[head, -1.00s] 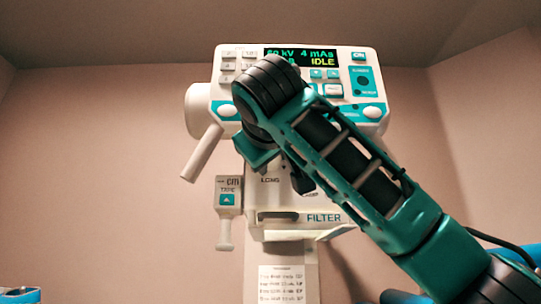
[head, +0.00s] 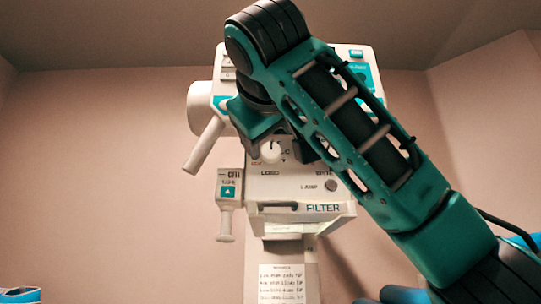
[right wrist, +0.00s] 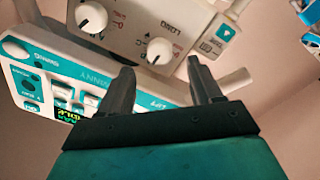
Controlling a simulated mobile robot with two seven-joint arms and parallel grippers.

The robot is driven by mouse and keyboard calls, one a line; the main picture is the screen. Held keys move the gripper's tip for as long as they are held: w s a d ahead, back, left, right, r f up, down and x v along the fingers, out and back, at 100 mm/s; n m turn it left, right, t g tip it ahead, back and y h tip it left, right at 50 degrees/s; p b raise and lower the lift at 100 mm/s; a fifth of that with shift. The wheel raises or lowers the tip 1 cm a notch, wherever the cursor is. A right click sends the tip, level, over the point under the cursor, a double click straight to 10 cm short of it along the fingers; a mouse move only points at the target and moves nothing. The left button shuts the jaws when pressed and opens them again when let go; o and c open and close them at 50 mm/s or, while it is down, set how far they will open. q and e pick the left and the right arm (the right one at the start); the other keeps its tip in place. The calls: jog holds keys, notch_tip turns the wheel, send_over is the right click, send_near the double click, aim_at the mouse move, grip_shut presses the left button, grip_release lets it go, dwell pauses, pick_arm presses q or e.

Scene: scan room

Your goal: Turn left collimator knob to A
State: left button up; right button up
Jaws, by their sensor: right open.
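The left collimator knob (head: 270,151) is a round white dial with a dark pointer mark, above the "LONG" label in the head view. The mark points roughly up there. In the right wrist view, where the panel appears upside down, this knob (right wrist: 160,50) shows between and just beyond my fingertips, with no visible contact. My right gripper (right wrist: 159,67) is open and empty, facing the panel. In the head view my arm hides part of the gripper and the right-hand part of the panel. The letters around the dials are too small to read surely.
The white and teal control console (right wrist: 55,85) stands above the collimator, close to my gripper. A white handle (head: 203,146) sticks out at its left. A tape holder (head: 228,190) hangs at the left, and the filter slot (head: 300,209) is below. Free room lies left.

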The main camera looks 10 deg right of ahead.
jog(key=b+v, duration=0.1)
jog(key=v, duration=0.6)
jog(key=shift+b, duration=0.3)
